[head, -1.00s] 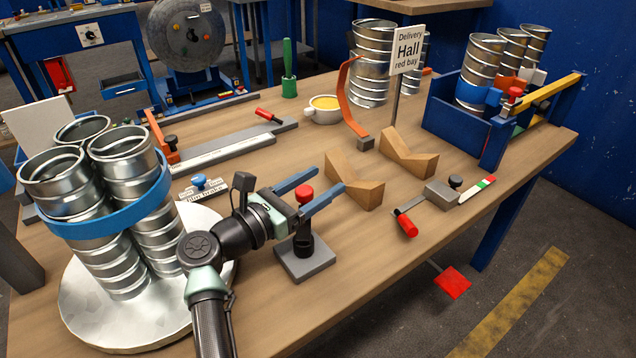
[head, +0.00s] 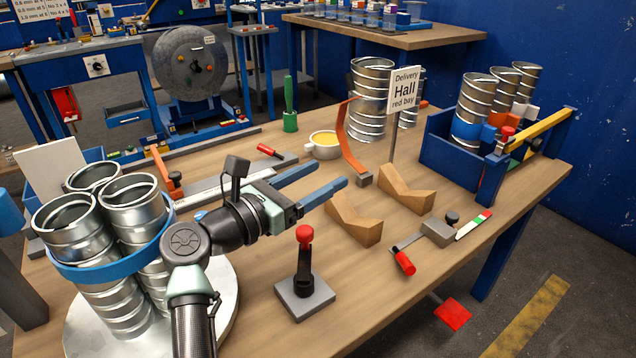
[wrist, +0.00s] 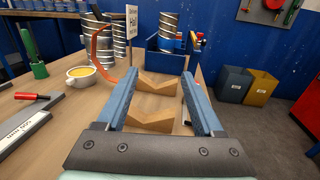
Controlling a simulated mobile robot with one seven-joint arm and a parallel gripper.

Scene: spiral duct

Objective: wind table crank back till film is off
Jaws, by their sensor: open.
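A lever with a red ball knob (head: 304,234) and black stem stands on a grey square base (head: 290,302) on the bench. A grey block (head: 438,232) with a black knob carries a thin arm with a red handle (head: 404,262) near the bench's front edge; I cannot tell which of these is the table crank. Silver spiral ducts (head: 135,215) stand upright on a round pale turntable (head: 222,300), circled by a blue band (head: 110,262). I make out no clear film on them. My gripper (head: 332,172) is open and empty, above and apart from the red-knobbed lever.
Wooden V-blocks (head: 355,222) sit beyond my gripper. Behind are a cup of yellow stuff (head: 322,147), an orange curved strip (head: 350,145) and the delivery sign (head: 404,90). A blue crate (head: 450,150) with ducts stands right. Bench space around the lever base is clear.

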